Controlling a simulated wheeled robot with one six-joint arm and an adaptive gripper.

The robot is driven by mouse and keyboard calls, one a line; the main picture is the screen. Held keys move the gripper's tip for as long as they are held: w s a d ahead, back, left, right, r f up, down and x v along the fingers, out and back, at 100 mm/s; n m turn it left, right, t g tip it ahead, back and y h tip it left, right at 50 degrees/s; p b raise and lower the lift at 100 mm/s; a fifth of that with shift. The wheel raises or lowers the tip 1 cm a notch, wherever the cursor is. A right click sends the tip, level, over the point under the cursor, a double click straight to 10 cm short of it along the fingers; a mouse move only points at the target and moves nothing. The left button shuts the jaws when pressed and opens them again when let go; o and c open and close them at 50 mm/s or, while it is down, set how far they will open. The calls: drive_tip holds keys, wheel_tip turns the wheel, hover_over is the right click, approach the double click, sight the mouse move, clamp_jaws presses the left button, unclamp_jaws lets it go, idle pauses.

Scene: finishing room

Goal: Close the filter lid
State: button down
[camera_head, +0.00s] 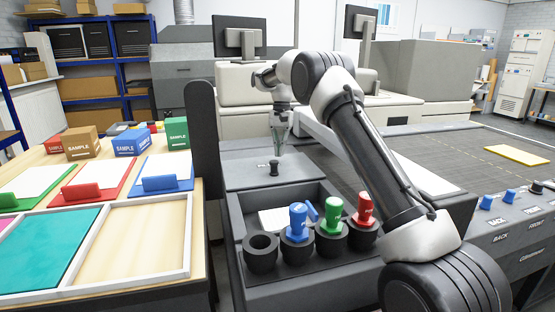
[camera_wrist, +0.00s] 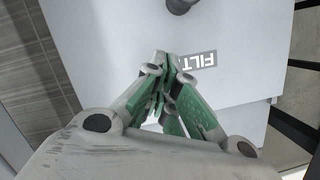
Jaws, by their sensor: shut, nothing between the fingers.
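The filter lid appears to be the flat grey panel (camera_head: 245,178) with a black knob (camera_head: 274,168), in the middle of the head view. In the wrist view the pale panel (camera_wrist: 110,35) bears a label (camera_wrist: 198,62) reading "FILT", its rest hidden by my fingers. A dark knob (camera_wrist: 180,4) is cut by the top edge. My gripper (camera_head: 279,150) is shut and empty, pointing down just behind the knob in the head view. Its green-and-grey fingers also show in the wrist view (camera_wrist: 163,58), beside the label. I cannot tell whether the fingers touch the panel.
An open recess (camera_head: 318,192) lies in front of the panel. Blue (camera_head: 298,220), green (camera_head: 330,220) and red (camera_head: 363,208) handled tools stand in dark cups; the left cup (camera_head: 262,247) is empty. A sample table (camera_head: 190,268) stands left, a dark post (camera_head: 203,130) beside it.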

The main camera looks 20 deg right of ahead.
drive_tip(key=shift+x, duration=1.05)
drive_tip(key=shift+s+a+r, duration=0.15)
drive_tip(key=shift+s+a, duration=0.15)
drive_tip(key=shift+s, duration=0.3)
drive_tip(key=shift+s+a+r, duration=0.1)
drive_tip(key=shift+s+a, duration=0.25)
drive_tip(key=shift+s, duration=0.3)
drive_tip(key=shift+s+a+f, duration=0.1)
drive_tip(key=shift+s+a, duration=0.2)
drive_tip(key=shift+s, duration=0.25)
